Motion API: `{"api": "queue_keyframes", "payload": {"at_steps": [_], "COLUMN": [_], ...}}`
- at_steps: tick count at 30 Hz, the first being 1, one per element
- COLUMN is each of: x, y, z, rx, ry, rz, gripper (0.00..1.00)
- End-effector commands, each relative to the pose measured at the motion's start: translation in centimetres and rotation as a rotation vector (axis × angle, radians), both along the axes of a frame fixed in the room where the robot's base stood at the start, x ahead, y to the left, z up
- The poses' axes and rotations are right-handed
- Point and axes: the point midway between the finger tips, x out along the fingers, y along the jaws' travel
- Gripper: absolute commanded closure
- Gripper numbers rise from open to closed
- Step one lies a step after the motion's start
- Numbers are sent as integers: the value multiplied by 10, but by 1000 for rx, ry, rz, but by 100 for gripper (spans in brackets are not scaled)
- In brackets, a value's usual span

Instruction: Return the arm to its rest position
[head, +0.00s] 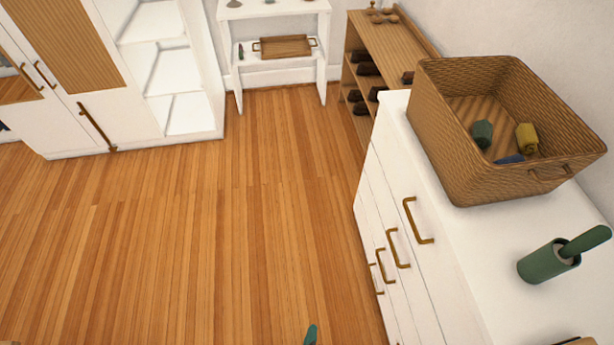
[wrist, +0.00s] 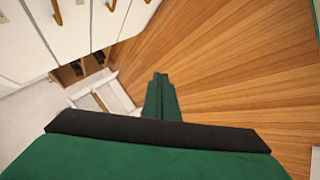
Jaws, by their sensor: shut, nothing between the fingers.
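My gripper (wrist: 160,78) shows in the wrist view as green fingers that are shut together with nothing between them. It points out over the bare wooden floor. In the head view only a small green tip of my gripper (head: 311,334) shows at the bottom edge, left of the white drawer cabinet (head: 388,175). The rest of my arm is hidden in the head view. My gripper appears to touch nothing.
A wicker basket (head: 450,160) holding several small items stands on the cabinet, with a green mortar and pestle (head: 545,262) nearer. A shoe shelf (head: 415,45), a white table (head: 232,55) and a wardrobe (head: 130,120) stand farther back. The wooden floor (head: 200,230) between is clear.

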Motion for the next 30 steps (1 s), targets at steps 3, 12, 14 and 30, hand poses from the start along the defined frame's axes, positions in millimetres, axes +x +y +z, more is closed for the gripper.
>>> {"api": "queue_keyframes", "payload": {"at_steps": [3,12,14,30], "x": [-18,-40,-42,-46], "y": [13,22,20,14], "z": [52,207,233,283], "rx": [205,690,759,898], "ry": [-121,-432,-479,-573], "rz": [-70,-242,-267,-310], "gripper": [100,100,100,100]}}
